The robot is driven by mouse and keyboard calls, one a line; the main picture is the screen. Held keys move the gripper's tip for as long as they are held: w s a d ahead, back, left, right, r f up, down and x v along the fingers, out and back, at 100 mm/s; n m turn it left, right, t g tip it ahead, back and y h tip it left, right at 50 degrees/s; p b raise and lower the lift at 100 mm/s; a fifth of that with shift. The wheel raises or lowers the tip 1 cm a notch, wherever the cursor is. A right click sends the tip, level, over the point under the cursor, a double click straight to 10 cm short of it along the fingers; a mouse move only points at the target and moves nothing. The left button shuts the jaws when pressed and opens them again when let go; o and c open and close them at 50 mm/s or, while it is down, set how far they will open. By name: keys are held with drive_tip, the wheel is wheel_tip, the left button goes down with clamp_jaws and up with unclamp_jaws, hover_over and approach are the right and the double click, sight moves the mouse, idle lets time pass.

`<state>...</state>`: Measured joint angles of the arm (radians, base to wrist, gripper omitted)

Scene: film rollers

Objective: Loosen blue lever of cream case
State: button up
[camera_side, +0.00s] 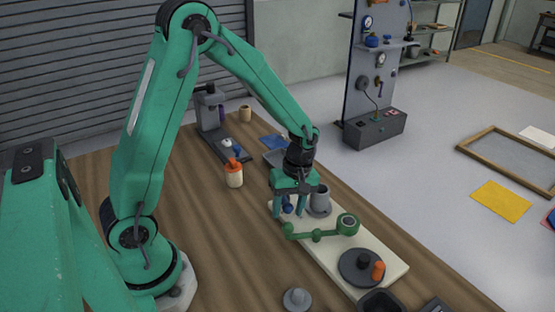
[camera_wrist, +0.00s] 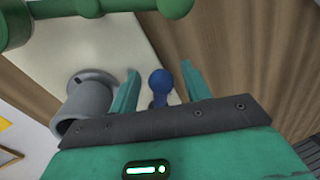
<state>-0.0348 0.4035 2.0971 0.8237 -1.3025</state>
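The cream case (camera_side: 340,262) is a long flat slab on the wooden table. Its blue lever (camera_side: 288,208) stands at the far left end. In the wrist view the blue lever (camera_wrist: 160,84) has a round knob on a short stem. My gripper (camera_side: 290,212) is over that end, pointing down. In the wrist view my gripper (camera_wrist: 161,70) is open, with one finger on each side of the blue lever and visible gaps between. The lever's base is partly hidden by my gripper.
A grey hollow cylinder (camera_wrist: 90,100) stands close beside the lever. A green jointed arm (camera_side: 318,234) lies across the case. A dark disc (camera_side: 358,270) with an orange knob (camera_side: 379,270) is at its near end. An orange-topped cup (camera_side: 234,175) stands to the left.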

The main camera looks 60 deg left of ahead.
wheel_tip(320, 180, up, 8)
drive_tip(key=w, duration=0.1)
drive_tip(key=shift+w, duration=0.2)
idle(0.6)
drive_tip(key=shift+f, duration=0.1)
drive_tip(key=shift+s+r+m, duration=0.15)
drive_tip(key=shift+r+m, duration=0.15)
drive_tip(key=shift+r, duration=0.1)
drive_tip(key=s+d+r+m+t, duration=0.1)
drive_tip(key=s+r+m+t, duration=0.6)
drive_tip(key=s+r+m, duration=0.5)
drive_tip(key=shift+s+r+m+t, duration=0.3)
drive_tip(key=shift+s+m, duration=0.55)
drive_tip(key=shift+m, duration=0.55)
drive_tip(key=shift+d, duration=0.1)
